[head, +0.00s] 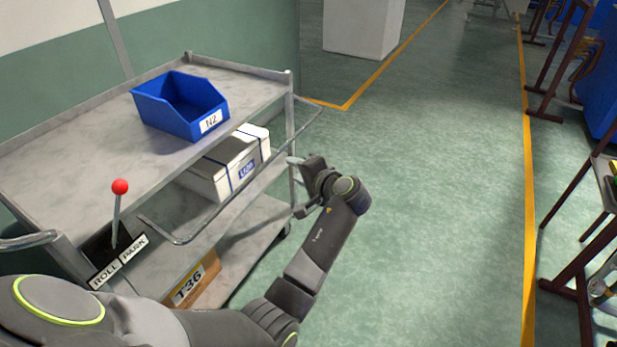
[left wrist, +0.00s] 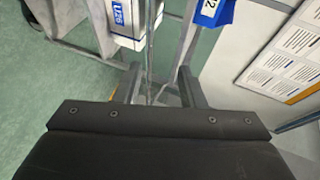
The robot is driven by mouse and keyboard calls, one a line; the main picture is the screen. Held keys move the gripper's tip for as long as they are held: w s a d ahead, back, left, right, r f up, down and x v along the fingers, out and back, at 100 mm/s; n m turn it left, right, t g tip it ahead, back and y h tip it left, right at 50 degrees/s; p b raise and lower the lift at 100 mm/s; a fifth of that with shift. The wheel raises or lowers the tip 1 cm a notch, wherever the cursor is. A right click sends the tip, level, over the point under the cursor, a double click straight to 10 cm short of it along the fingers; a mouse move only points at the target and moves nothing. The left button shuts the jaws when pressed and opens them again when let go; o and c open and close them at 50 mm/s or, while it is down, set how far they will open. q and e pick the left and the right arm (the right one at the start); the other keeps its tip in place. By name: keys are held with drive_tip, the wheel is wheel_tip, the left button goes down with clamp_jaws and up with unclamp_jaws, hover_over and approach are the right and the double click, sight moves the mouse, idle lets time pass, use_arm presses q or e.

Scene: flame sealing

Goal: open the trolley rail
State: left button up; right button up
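The grey trolley (head: 75,165) stands at the left in the head view. Its thin chrome rail (head: 243,187) loops out along the near side, below the top shelf. My left gripper (head: 294,186) is beside the far part of the rail, on its floor side. In the left wrist view the fingers of my left gripper (left wrist: 160,88) are apart. A thin bar that looks like the rail (left wrist: 151,45) runs up between them in the picture. I cannot tell whether it touches a finger. My right gripper is not in view.
A blue bin (head: 160,116) marked N2 is on the top shelf, with a white box (head: 212,180) below. A red-knobbed lever (head: 117,205) stands beside the ROLL/PARK plate. Green floor (head: 430,200) is clear to the right, with racks beyond it.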

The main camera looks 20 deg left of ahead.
use_arm(q)
drive_tip(key=shift+v, duration=2.3)
drive_tip(key=shift+c, duration=0.2)
